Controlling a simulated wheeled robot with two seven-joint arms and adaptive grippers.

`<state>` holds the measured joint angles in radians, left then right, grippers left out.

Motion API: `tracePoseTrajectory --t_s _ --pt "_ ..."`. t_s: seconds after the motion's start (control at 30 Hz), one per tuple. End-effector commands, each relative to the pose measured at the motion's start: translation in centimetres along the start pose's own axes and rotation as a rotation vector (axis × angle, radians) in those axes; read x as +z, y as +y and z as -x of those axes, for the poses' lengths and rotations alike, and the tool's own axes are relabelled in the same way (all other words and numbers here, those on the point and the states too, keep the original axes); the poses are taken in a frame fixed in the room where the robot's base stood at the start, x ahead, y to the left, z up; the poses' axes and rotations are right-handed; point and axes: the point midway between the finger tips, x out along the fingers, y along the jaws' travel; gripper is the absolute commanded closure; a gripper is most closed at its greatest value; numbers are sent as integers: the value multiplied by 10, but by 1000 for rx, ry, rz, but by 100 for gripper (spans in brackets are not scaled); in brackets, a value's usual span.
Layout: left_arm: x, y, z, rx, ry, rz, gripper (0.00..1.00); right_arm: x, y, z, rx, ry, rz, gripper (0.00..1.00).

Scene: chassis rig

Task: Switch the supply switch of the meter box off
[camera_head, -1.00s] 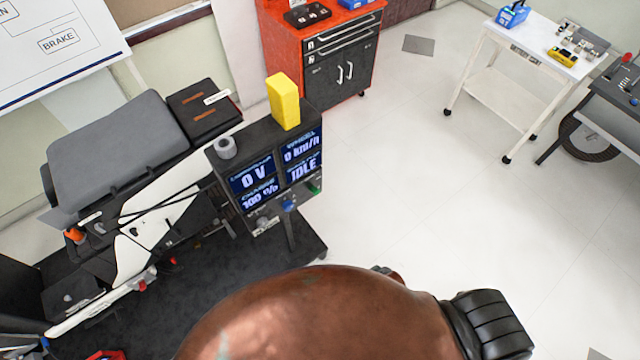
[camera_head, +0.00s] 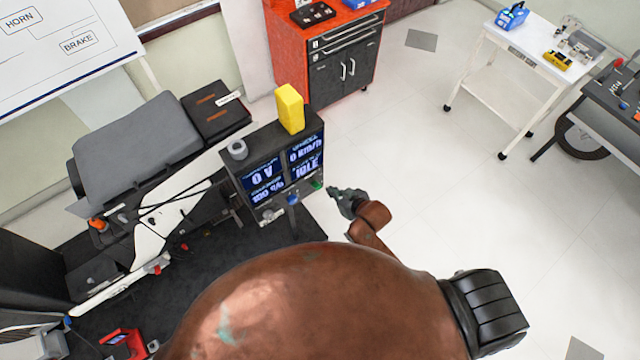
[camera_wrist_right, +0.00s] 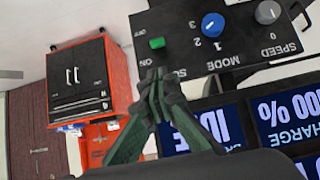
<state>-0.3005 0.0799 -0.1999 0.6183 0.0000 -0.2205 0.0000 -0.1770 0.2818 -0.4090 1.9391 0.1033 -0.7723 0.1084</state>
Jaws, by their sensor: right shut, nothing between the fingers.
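The dark meter box (camera_head: 279,146) stands on a post, its lit screens facing me. Its supply switch, a small green rocker (camera_head: 317,184), is at the right end of the row of controls under the screens. In the right wrist view the green switch (camera_wrist_right: 157,43) shows close up beside partly hidden lettering, with ON legible; I cannot tell its tilt. My right gripper (camera_head: 333,192) is shut and empty just right of the switch. In the wrist view its fingertips (camera_wrist_right: 158,74) are close to the switch; contact cannot be told. My left gripper is out of view.
A blue mode knob (camera_wrist_right: 212,24) and a grey speed knob (camera_wrist_right: 267,12) sit beside the switch. A yellow block (camera_head: 290,108) and a grey ring (camera_head: 238,149) rest on the box. A grey-seated vehicle (camera_head: 140,140) stands left.

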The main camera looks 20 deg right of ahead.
Motion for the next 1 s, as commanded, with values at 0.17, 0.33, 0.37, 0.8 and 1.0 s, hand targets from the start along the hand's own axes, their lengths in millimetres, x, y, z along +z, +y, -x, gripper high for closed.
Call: tracePoseTrajectory --t_s 0.17,0.33,0.37,0.8,1.0 --pt "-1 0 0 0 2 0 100 -1 0 -19 0 0 -1 100" --pt "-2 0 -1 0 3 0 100 -1 0 -50 0 0 -1 100" --pt "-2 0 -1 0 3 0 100 -1 0 -55 0 0 0 100" --pt "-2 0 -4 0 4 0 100 0 0 -99 0 0 0 100" --pt "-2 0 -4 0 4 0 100 0 0 -99 0 0 0 100"
